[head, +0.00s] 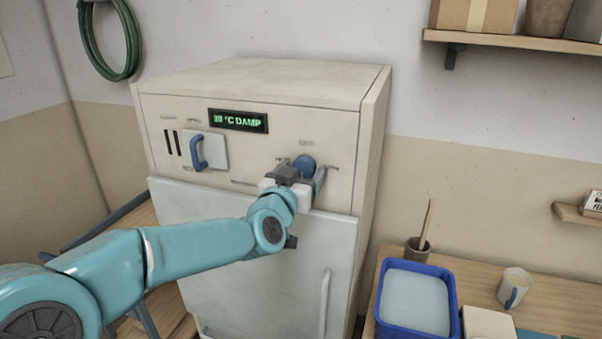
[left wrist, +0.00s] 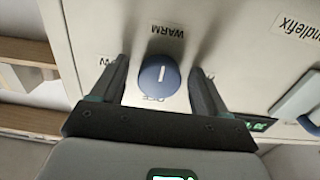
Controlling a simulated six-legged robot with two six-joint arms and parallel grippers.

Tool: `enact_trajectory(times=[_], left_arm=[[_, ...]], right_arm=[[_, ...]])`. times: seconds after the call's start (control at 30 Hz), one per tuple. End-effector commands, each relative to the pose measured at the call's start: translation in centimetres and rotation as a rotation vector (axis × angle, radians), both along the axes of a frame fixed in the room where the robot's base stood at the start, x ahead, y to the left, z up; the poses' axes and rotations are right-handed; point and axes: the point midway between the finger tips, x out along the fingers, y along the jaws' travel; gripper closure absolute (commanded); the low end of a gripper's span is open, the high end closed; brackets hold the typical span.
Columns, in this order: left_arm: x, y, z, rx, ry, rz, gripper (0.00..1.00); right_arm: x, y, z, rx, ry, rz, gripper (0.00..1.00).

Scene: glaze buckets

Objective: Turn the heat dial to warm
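The heat dial (head: 304,163) is a round blue knob on the upper front panel of a cream cabinet. In the left wrist view the dial (left wrist: 159,76) carries a short white line that runs up and down the picture. The word WARM (left wrist: 166,32) is printed above it there, and a partly hidden label sits just below it. My left gripper (head: 305,175) is at the dial. In the left wrist view its two fingers (left wrist: 160,88) stand open on either side of the dial, with gaps showing. My right gripper is not in view.
A green-lit display (head: 238,121) seems to read a temperature and DAMP. A blue handle (head: 198,151) sits on a small panel left of the dial. The cabinet door (head: 300,270) is shut. A blue tub (head: 415,300) and a mug (head: 513,287) stand on the bench at right.

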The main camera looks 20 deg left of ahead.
Motion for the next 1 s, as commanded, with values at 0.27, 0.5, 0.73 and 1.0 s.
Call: enact_trajectory(times=[0.27, 0.5, 0.73, 1.0], left_arm=[[-0.3, 0.1, 0.1, -0.001, -0.003, 0.001, 0.25], [-4.9, 0.2, -0.1, -0.002, -0.005, 0.000, 0.25], [-11.1, 0.4, 0.0, -0.002, -0.005, 0.000, 0.25], [-15.6, 0.6, 0.1, -0.001, -0.003, 0.000, 0.25]], right_arm=[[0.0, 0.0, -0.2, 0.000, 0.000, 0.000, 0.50], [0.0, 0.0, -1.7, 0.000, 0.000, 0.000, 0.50], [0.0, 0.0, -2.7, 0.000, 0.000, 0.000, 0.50], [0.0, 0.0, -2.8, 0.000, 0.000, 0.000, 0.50]])
